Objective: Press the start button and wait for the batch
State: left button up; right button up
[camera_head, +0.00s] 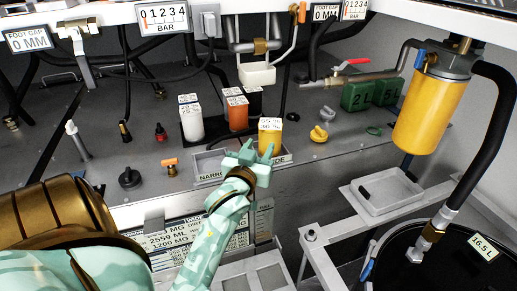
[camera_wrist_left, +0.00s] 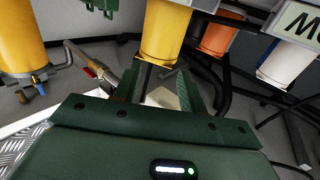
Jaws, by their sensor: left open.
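No part marked as a start button can be read in these views. On the grey deck in the head view stand a red knob (camera_head: 161,131), a black round knob (camera_head: 130,178) and an orange-topped fitting (camera_head: 170,165). My right gripper is not in view.
A yellow tank (camera_head: 430,110) hangs at the right, above a grey tray (camera_head: 385,190) and a black drum (camera_head: 440,260). Hoses cross the back.

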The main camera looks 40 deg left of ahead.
pick_arm(q)
grip_shut()
dwell(1.4)
